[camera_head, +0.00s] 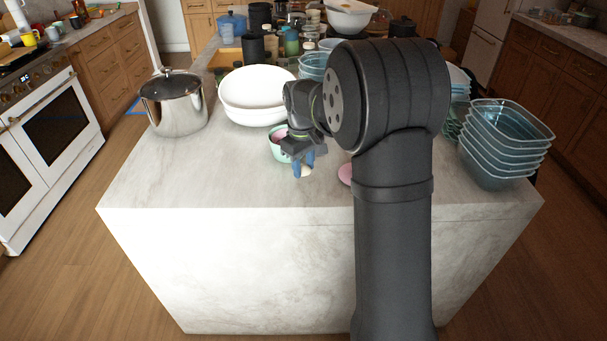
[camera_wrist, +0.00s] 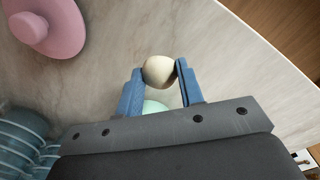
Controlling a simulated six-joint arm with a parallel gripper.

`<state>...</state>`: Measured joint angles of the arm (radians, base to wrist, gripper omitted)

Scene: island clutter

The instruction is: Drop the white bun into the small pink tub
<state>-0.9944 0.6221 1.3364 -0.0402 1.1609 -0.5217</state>
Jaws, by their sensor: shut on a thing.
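The white bun (camera_head: 306,171) is held between the blue fingers of my gripper (camera_head: 303,160), above the island top. In the wrist view the round, cream-white bun (camera_wrist: 159,71) sits at the fingertips (camera_wrist: 159,77). A small tub (camera_head: 276,153), mint green outside and pink inside, stands just behind and left of my gripper, partly hidden by it. A mint-green piece (camera_wrist: 154,107) shows between the fingers in the wrist view, mostly hidden. A pink round lid-like piece with a knob (camera_wrist: 52,28) lies on the counter; it shows partly behind my arm in the head view (camera_head: 345,173).
A steel pot (camera_head: 176,112) stands at left, and white bowls (camera_head: 253,97) stand behind the tub. Stacked blue glass bowls (camera_head: 503,145) stand at right. Containers crowd the back. The marble top (camera_head: 215,175) is clear at front left.

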